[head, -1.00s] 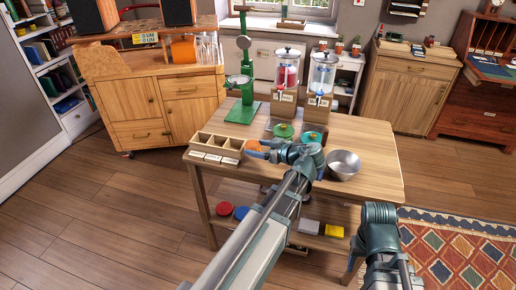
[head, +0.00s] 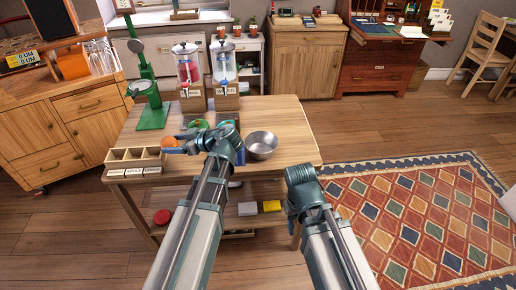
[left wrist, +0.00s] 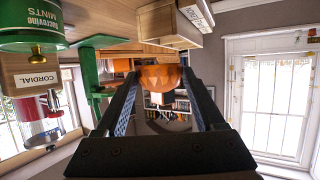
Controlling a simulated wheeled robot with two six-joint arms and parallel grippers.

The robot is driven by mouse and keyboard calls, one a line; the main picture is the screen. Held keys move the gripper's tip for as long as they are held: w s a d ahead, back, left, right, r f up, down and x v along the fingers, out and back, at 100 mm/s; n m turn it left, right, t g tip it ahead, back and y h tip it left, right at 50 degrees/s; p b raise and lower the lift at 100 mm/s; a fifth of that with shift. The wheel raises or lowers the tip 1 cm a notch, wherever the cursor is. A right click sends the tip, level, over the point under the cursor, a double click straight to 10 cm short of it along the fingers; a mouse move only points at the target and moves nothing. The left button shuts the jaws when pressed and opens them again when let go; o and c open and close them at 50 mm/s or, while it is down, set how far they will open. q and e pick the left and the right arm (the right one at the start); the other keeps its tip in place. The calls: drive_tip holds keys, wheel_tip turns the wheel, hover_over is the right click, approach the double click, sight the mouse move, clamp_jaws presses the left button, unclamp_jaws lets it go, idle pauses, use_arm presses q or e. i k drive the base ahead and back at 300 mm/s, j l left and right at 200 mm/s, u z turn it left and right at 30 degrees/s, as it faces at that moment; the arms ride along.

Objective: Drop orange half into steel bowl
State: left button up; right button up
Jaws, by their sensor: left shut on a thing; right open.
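The orange half (head: 169,142) is between the fingertips of my left gripper (head: 176,147), near the wooden compartment box. In the left wrist view the orange half (left wrist: 160,77) sits between both fingers, which are shut on it. The steel bowl (head: 262,146) stands upright on the wooden table, to the right of my left gripper and apart from it. No bowl shows in the left wrist view. My right arm (head: 303,190) is low in front of the table's right side; its fingers are hidden in the head view.
The compartment box (head: 135,158) stands at the table's left edge. A green press (head: 150,105) and two drink dispensers (head: 188,75) (head: 224,70) stand at the back. A green lidded jar (head: 198,124) is just behind my left gripper. The table right of the bowl (head: 298,140) is clear.

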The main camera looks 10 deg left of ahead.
sight(257, 150)
drive_tip(key=l+u, duration=0.25)
drive_tip(key=l, duration=0.75)
drive_tip(key=l+u, duration=0.25)
drive_tip(key=l, duration=0.75)
drive_tip(key=i+j, duration=0.15)
drive_tip(key=j, duration=0.15)
drive_tip(key=i+j, duration=0.15)
drive_tip(key=j, duration=0.15)
